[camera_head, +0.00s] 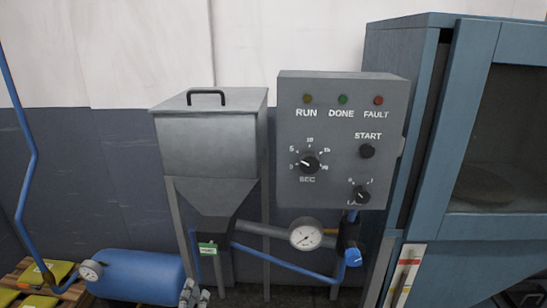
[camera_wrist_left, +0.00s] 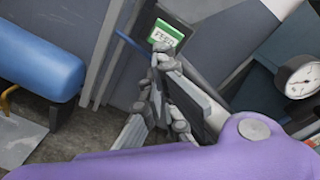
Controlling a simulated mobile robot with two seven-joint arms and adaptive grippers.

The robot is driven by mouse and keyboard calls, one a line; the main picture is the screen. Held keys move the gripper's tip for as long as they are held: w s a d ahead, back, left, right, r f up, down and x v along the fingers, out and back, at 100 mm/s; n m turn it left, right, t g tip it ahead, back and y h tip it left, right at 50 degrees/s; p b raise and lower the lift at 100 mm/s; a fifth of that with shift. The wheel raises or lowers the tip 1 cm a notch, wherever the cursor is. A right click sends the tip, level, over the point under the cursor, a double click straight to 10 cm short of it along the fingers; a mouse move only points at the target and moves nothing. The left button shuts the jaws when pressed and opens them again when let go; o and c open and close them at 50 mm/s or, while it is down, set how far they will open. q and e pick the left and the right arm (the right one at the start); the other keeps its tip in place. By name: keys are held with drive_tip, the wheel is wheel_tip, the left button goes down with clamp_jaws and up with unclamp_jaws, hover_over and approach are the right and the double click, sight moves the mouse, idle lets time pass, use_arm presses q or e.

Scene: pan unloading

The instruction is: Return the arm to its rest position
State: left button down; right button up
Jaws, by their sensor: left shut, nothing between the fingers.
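My right gripper is in neither view.
The grey hopper (camera_head: 208,145) stands against the wall, beside a control box (camera_head: 340,120) with knobs and lamps. A gauge (camera_head: 305,234) and blue pipes sit below. A blue tank (camera_head: 140,276) is at lower left; a blue cabinet (camera_head: 458,120) stands right.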

use_arm(q)
drive_tip(key=s+f+n+g+p, duration=0.2)
drive_tip(key=s+f+n+g, duration=0.1)
drive_tip(key=s+n, duration=0.6)
drive_tip(key=s+d+f+n+g+p, duration=0.1)
drive_tip(key=s+f+n+g+p, duration=0.1)
drive_tip(key=s+n, duration=0.7)
drive_tip(key=s+d+f+n+g+p, duration=0.1)
drive_tip(key=s+f+n+g+p, duration=0.2)
drive_tip(key=s+n, duration=0.6)
drive_tip(key=s+f, duration=0.2)
drive_tip(key=s, duration=1)
drive_tip(key=shift+f+g+p, duration=0.3)
drive_tip(key=shift+f+p, duration=0.05)
drive_tip(key=shift+p, duration=0.05)
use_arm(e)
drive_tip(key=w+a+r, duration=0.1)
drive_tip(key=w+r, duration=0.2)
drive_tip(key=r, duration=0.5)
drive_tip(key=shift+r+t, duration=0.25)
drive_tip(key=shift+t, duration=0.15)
use_arm(q)
drive_tip(key=shift+d, duration=0.1)
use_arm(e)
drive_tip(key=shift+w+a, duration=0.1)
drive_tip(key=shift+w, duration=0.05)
